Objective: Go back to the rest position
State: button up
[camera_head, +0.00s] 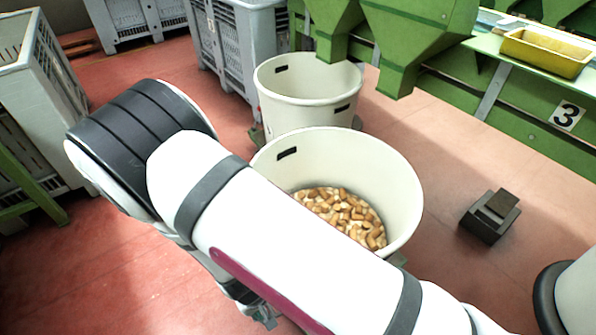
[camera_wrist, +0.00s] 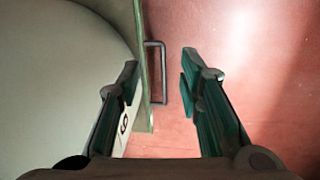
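Below and beyond the fingers are a pale rounded surface, a green upright edge and red floor. In the head view my white arm crosses the front, and most of my gripper is hidden behind it. The cork stoppers (camera_head: 343,212) lie loose in the bottom of the near cream bin (camera_head: 395,165), partly covered by my arm.
A second cream bin (camera_head: 300,85) stands behind the near one. Grey crates (camera_head: 235,45) stand at the back and left. Green chutes (camera_head: 405,40) and a bench with a yellow tray (camera_head: 545,52) are at upper right. A dark block (camera_head: 490,215) lies on the red floor at right.

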jog(key=w+d+r+m+g+y+b, duration=0.1)
jog(key=w+d+r, duration=0.15)
jog(key=r, duration=0.65)
jog(key=w+d+r+m+y+b, duration=0.1)
jog(key=d+r+b, duration=0.15)
jog(key=r, duration=0.55)
jog(key=w+d+r+m+g+b, duration=0.15)
jog(key=d+r, duration=0.25)
jog(key=r, duration=0.5)
jog(key=s+d+r+t, duration=0.1)
jog(key=s+d+r, duration=0.1)
jog(key=d+r, duration=0.4)
jog(key=s+d+r+m+b, duration=0.2)
jog(key=s+d+r, duration=0.1)
jog(key=s+d, duration=0.4)
jog(key=s+d+r+m+b, duration=0.25)
jog(key=s+d, duration=0.25)
jog(key=s, duration=0.5)
notch_tip(320, 180, up, 38)
jog(key=n+t+p, duration=0.1)
jog(key=t+p, duration=0.4)
jog(key=p, duration=3.1)
jog(key=shift+w+d+r+h, duration=0.15)
jog(key=shift+w+d+h, duration=0.05)
jog(key=shift+d+h, duration=0.1)
